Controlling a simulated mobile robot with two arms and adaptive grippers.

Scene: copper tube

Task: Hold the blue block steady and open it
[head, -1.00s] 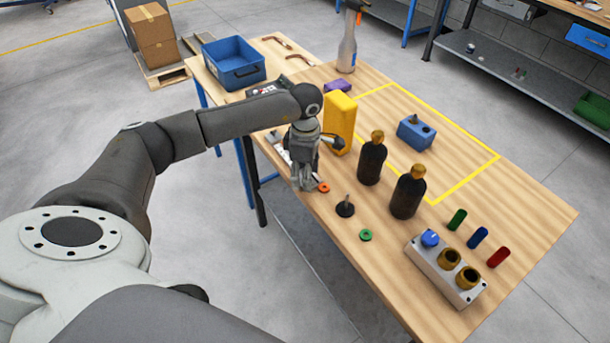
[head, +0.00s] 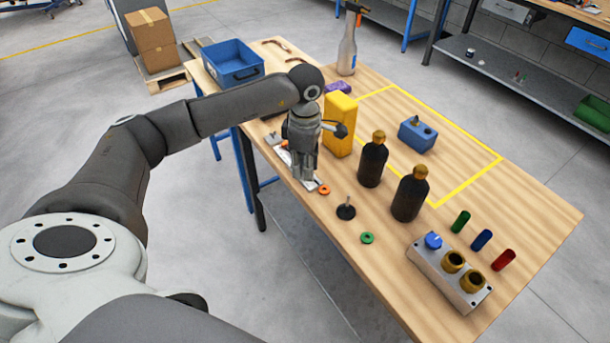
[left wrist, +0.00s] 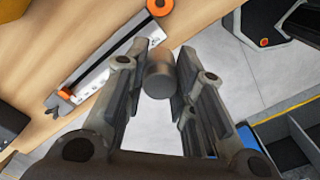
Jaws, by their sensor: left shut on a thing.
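The blue block (head: 417,134) sits on the wooden table inside the yellow outlined area, with a dark peg and a dark round spot on top. My left gripper (head: 304,174) is well to the left of it, pointing down near the table's front-left edge. The cylinder cannot be made out in the head view. Nothing touches the blue block. My right gripper is not in view.
A yellow block (head: 340,125) and dark bottles (head: 372,160) stand between my left gripper and the blue block. A caliper-like tool (left wrist: 112,72) and an orange ring (head: 324,190) lie near my gripper. A grey socket box (head: 448,272) is at front right.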

